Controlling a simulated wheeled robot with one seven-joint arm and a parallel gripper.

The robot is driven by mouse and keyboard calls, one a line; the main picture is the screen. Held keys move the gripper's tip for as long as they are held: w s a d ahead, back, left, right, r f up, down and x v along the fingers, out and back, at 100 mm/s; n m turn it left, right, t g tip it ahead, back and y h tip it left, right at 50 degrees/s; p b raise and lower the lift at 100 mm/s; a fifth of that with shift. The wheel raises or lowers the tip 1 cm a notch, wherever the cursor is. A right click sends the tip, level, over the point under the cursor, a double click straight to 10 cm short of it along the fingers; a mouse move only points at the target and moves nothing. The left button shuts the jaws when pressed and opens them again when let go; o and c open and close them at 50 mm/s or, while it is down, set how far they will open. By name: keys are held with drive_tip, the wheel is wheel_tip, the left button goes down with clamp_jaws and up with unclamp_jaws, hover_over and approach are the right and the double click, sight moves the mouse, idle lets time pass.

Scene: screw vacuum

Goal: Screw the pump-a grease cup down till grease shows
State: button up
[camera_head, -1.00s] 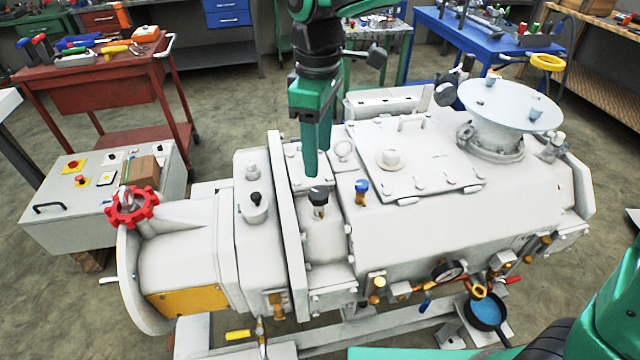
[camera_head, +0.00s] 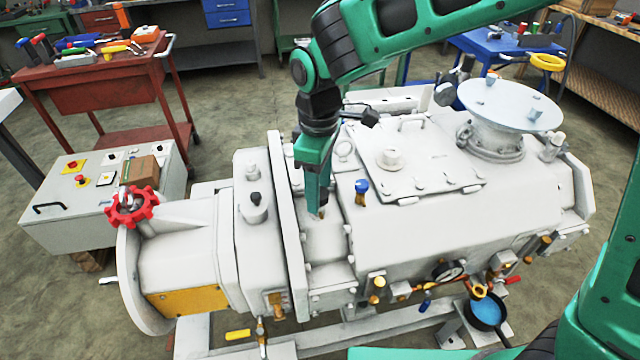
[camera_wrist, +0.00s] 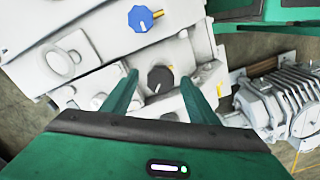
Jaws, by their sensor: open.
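A black-capped grease cup (camera_wrist: 160,79) shows between my gripper's fingertips in the wrist view, with a short yellow stem beside it. In the head view my gripper (camera_head: 316,205) points down over this cup and hides its cap; a bit of brass (camera_head: 321,213) shows below the fingertips. The fingers are open on either side of the cap, with gaps visible in the wrist view. A blue-capped cup (camera_head: 361,188) stands just to the right on the pump housing, and it also shows in the wrist view (camera_wrist: 141,18). I see no label telling which is pump-a, and no grease is visible.
The large white pump (camera_head: 450,225) fills the middle. Another black-capped fitting (camera_head: 255,199) is on its left part. A red handwheel (camera_head: 131,207), a control box (camera_head: 60,225) and a red tool cart (camera_head: 110,85) stand left. A round plate (camera_head: 510,104) tops the right side.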

drive_tip(key=c, duration=1.1)
drive_tip(key=shift+o, duration=0.2)
drive_tip(key=shift+m, duration=0.3)
drive_tip(key=m, duration=0.5)
drive_tip(key=shift+w+r, duration=0.1)
drive_tip(key=shift+w, duration=0.05)
drive_tip(key=m, duration=0.6)
drive_tip(key=shift+m, duration=0.3)
drive_tip(key=o, duration=1)
drive_tip(key=shift+w, duration=0.1)
drive_tip(key=shift+o, duration=0.3)
